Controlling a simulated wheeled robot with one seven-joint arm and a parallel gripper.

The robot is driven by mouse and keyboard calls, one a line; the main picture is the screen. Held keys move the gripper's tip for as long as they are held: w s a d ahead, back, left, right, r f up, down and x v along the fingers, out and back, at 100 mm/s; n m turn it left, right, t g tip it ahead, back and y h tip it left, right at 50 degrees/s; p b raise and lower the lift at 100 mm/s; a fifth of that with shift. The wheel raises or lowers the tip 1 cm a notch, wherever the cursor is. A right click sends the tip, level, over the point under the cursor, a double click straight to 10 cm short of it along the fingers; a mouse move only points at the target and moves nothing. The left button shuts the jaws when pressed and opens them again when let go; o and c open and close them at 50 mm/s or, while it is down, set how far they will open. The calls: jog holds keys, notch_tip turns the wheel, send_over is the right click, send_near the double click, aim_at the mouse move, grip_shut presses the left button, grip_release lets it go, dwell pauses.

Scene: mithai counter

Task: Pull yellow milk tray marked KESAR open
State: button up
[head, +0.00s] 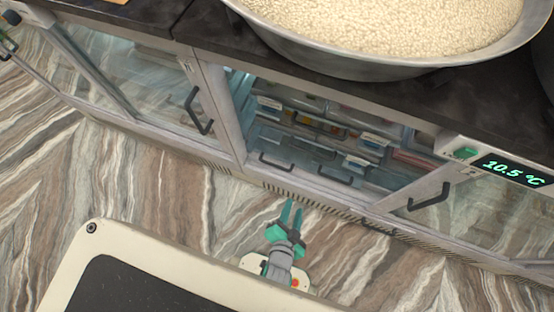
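A yellow tray front (320,125) shows small inside the middle bay of the cooled counter, in the upper row of trays. Its label is too small to read, so I cannot confirm KESAR. It appears pushed in, in line with its neighbours. My gripper (293,207) is low in front of the counter, below the middle bay, with its teal fingers pointing toward the counter. The two fingers are apart with a narrow gap and nothing between them. The gripper is well away from the yellow tray and touches no tray.
Other trays with white labels (372,140) and dark handles (335,178) fill the middle bay. Glass doors with dark handles flank it at left (198,112) and right (428,197). A large pan (370,68) stands on the countertop. Striped floor (180,190) in front is clear.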

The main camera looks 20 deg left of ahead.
jog(key=w+a+f+m+g+y, duration=0.1)
jog(key=w+a+f+m+g, duration=0.2)
jog(key=w+f, duration=0.5)
jog(key=m+g+y, duration=0.3)
jog(key=m+g, duration=0.3)
jog(key=m, duration=0.2)
send_near(277, 166)
jog(key=x, duration=0.7)
jog(key=shift+w+a+f, duration=0.15)
jog(key=shift+a+f, duration=0.1)
grip_shut()
